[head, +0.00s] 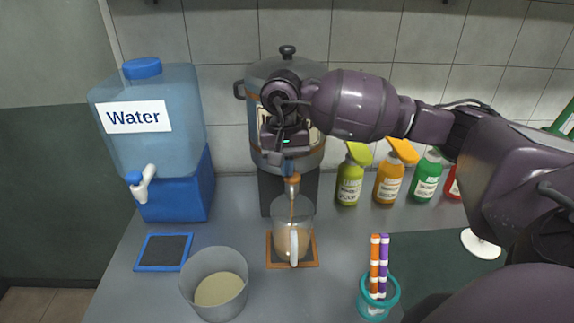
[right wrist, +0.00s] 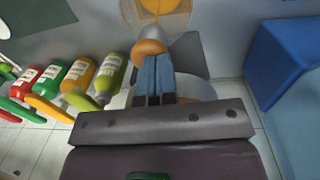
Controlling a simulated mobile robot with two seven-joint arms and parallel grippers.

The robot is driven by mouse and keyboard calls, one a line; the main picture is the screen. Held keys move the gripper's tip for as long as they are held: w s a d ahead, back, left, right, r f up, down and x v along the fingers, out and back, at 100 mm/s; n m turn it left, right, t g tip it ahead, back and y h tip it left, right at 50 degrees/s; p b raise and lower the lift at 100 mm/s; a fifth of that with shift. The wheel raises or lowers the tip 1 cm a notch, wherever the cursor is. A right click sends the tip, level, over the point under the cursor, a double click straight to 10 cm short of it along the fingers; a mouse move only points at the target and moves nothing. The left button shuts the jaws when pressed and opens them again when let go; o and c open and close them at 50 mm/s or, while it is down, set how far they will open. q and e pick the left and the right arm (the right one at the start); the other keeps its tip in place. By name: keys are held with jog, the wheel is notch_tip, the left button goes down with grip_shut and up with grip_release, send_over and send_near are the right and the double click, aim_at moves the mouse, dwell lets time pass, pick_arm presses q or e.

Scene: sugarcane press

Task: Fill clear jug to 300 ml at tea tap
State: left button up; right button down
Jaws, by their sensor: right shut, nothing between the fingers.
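The clear jug (head: 307,222) stands upright on an orange-framed mat (head: 311,262) below the tea tap (head: 293,184). A thin brown stream runs from the tap into the jug, and light brown tea (head: 283,243) fills its lower part. I cannot read a volume mark. The tap belongs to the large grey tea urn (head: 264,80). My right gripper (head: 290,168) is shut with nothing between its fingers, its tips down at the tap. In the right wrist view, the shut fingers (right wrist: 152,72) reach the orange tap part (right wrist: 149,47). My left gripper is not in view.
A blue water dispenser (head: 182,180) stands left, with an empty blue-framed mat (head: 163,252) before it. A grey pot (head: 214,262) is at front left. A teal cup (head: 376,306) with striped sticks stands front right. Several syrup bottles (head: 390,180) line the wall.

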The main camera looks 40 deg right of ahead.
jog(key=shift+s+f, duration=0.2)
jog(key=shift+f, duration=0.35)
dwell(2.2)
notch_tip(320, 180, up, 12)
jog(key=shift+w+a, duration=0.2)
jog(key=shift+w, duration=0.25)
jog(key=shift+s+f, duration=0.1)
dwell(1.5)
